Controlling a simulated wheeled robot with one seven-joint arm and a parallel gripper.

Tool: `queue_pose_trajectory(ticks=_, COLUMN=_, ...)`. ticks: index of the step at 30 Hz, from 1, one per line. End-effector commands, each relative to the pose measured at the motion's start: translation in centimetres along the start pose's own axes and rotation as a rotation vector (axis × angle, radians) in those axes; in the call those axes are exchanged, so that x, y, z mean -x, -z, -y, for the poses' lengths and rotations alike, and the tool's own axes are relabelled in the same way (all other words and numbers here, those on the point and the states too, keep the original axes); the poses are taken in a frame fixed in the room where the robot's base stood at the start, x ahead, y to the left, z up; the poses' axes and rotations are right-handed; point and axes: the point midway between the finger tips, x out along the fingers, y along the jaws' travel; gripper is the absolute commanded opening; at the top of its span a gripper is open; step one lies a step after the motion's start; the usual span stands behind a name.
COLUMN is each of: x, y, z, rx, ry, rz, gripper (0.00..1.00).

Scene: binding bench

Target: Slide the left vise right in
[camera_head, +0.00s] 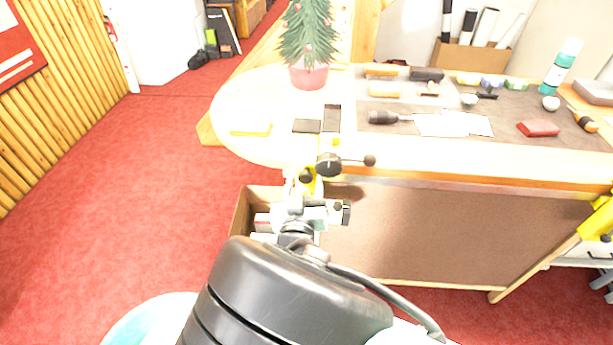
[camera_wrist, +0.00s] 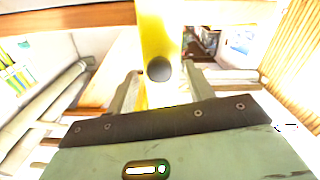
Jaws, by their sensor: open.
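The left vise (camera_head: 311,184) is yellow and mounted at the front edge of the bench. My gripper (camera_wrist: 162,74) is open, with one finger on each side of this dark end. Contact cannot be told. In the head view my gripper (camera_head: 300,200) is just below and in front of the vise, partly hidden by my wrist.
The bench top (camera_head: 390,150) holds a potted tree (camera_head: 308,50), a screwdriver (camera_head: 385,117), papers and small blocks. A brown box (camera_head: 241,215) stands below, behind my gripper. Another yellow vise (camera_head: 597,218) is at the far right. The red floor (camera_head: 130,200) is clear on the left.

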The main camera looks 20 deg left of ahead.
Motion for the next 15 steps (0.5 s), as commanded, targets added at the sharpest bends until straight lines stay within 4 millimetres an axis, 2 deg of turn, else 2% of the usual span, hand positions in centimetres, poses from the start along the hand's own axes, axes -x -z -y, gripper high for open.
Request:
queue_pose_trajectory(ticks=7, x=0.02, y=-0.02, z=-0.01, rx=0.000, ry=0.000, rz=0.000, gripper=0.52)
queue_pose_trajectory(ticks=12, x=0.01, y=-0.01, z=-0.01, rx=0.000, ry=0.000, rz=0.000, gripper=0.05)
queue_pose_trajectory(ticks=13, x=0.01, y=-0.01, z=-0.01, rx=0.000, ry=0.000, rz=0.000, gripper=0.00)
queue_pose_trajectory(ticks=15, x=0.01, y=-0.01, z=-0.02, rx=0.000, ry=0.000, rz=0.000, gripper=0.00)
